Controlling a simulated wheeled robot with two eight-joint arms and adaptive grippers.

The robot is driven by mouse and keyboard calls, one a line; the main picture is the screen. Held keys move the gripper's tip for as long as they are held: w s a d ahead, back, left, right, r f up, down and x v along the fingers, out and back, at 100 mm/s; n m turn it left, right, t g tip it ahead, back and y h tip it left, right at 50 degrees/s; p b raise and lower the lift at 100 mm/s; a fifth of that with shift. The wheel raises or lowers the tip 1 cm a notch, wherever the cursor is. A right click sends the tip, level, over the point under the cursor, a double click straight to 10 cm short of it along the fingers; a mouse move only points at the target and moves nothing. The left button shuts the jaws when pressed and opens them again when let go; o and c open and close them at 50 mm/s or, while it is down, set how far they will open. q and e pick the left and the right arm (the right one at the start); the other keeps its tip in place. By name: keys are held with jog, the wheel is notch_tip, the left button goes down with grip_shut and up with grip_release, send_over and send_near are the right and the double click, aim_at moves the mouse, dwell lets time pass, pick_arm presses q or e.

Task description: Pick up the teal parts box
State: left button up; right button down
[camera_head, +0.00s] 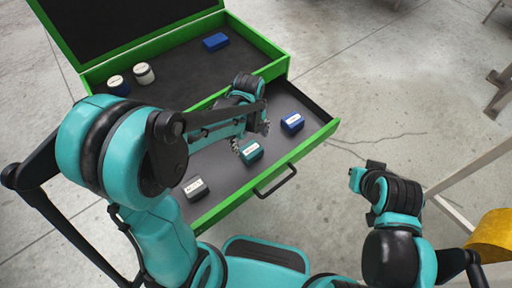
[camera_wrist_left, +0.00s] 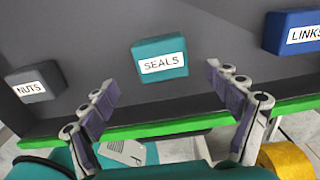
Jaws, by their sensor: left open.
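The teal parts box (camera_head: 251,154), with a white label, sits in the open green drawer. In the left wrist view the teal box (camera_wrist_left: 160,73) reads SEALS and lies just beyond and between my fingertips. My left gripper (camera_head: 254,136) is above the drawer beside the box, its fingers apart and empty. It also shows in the left wrist view (camera_wrist_left: 162,82); the fingers do not appear to touch the box. My right gripper (camera_head: 362,176) is outside the drawer on the right, over the floor; its jaws are too small to read.
A grey NUTS box (camera_head: 195,188) and a blue LINKS box (camera_head: 292,123) flank the teal box in the drawer. A handle (camera_head: 277,181) juts from the green drawer front (camera_head: 233,204). Two jars (camera_head: 144,74) and another blue box (camera_head: 215,41) stand in the upper tray.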

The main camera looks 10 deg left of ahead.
aim_at(251, 149)
pick_arm(q)
notch_tip(251, 149, down, 2)
jog(key=shift+s+a+f+b, duration=0.1)
jog(key=shift+a+b, duration=0.05)
jog(key=shift+b, duration=0.2)
jog(key=f+b, duration=0.1)
jog(key=f, duration=0.2)
jog(key=f+b, duration=0.1)
jog(key=f, duration=0.1)
jog(key=shift+w+b, duration=0.3)
jog(key=shift+r, duration=0.15)
jog(key=c, duration=1.3)
